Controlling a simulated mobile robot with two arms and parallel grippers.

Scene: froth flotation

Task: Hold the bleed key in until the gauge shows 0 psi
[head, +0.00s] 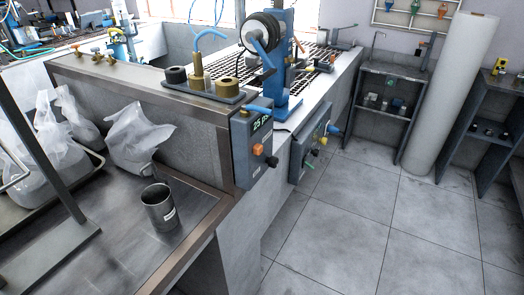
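A grey control box (256,172) hangs on the end of the metal bench wall, its face turned to the right. Its small dark gauge display (262,122) seems to read 25 psi; the last letters are hard to make out. Below the display are an orange knob or key (258,149) and a dark one (272,161). I cannot tell from the picture which is the bleed key, or whether either is pushed in. A blue lever (259,109) sticks out at the top of the box. Neither of my grippers is in view.
A second grey box (310,153) with knobs hangs further along. A metal cup (160,207) and plastic bags (135,135) are on the steel bench at left. A blue stand (281,75) rises behind the gauge box. The tiled floor (345,215) at right is clear.

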